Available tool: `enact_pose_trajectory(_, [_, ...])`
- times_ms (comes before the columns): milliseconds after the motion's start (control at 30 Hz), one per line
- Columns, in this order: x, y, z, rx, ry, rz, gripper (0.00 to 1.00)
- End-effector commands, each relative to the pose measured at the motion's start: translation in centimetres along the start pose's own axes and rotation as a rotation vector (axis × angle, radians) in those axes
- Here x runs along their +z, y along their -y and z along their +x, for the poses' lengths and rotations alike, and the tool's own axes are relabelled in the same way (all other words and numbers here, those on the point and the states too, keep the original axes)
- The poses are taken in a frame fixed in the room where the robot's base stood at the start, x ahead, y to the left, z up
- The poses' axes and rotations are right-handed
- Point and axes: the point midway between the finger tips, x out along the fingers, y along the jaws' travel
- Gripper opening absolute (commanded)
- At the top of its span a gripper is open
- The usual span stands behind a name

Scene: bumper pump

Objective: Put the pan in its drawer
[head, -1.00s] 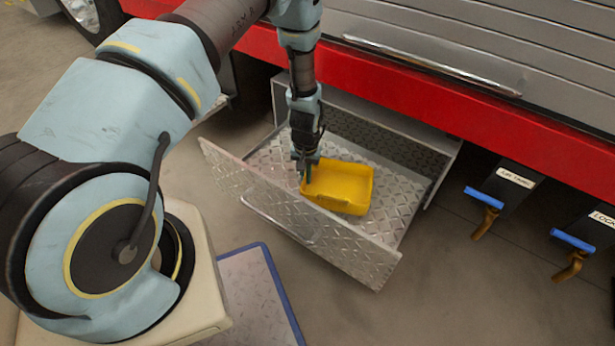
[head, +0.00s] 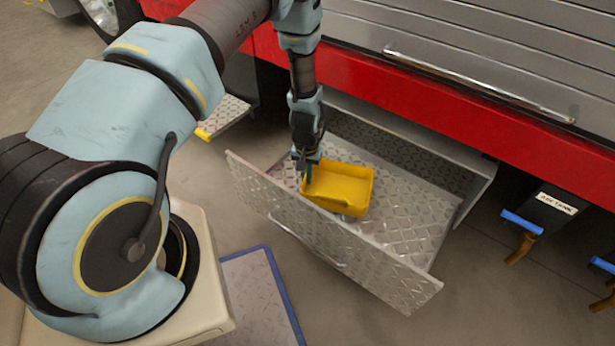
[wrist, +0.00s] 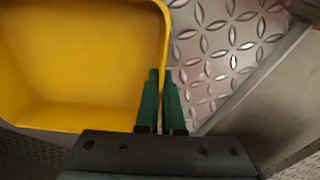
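The yellow pan (head: 342,186) is a shallow rectangular tray, seen inside the outline of the open drawer (head: 415,222), near its front panel and toward its left half. My gripper (head: 306,176) points down at the pan's left edge. In the wrist view the green fingers (wrist: 161,92) straddle the pan's rim, closed on it, and the pan's inside (wrist: 75,60) fills the upper left. I cannot tell whether the pan touches the drawer floor or hangs just above it. The drawer has a diamond-plate floor and front panel.
The red truck body (head: 440,125) overhangs the drawer's back. Blue-handled valves (head: 522,222) hang to the right. A small yellow-edged step (head: 222,118) is at the left. A blue-edged plate (head: 255,290) lies before the drawer. The drawer's right half is clear.

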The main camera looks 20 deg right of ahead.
Motion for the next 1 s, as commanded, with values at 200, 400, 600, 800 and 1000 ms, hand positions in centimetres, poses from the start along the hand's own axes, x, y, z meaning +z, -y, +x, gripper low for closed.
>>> enact_pose_trajectory(200, [-0.05,0.01,-0.02,0.000,0.000,0.000,0.00])
enact_pose_trajectory(400, [-0.05,0.01,-0.03,0.000,-0.001,0.000,0.08])
enact_pose_trajectory(600, [-0.04,0.01,-0.02,0.000,0.000,0.000,0.31])
enact_pose_trajectory(800, [-0.03,0.01,-0.01,0.000,0.000,0.000,0.40])
enact_pose_trajectory(1000, [-0.05,0.01,-0.43,0.000,-0.001,0.000,0.40])
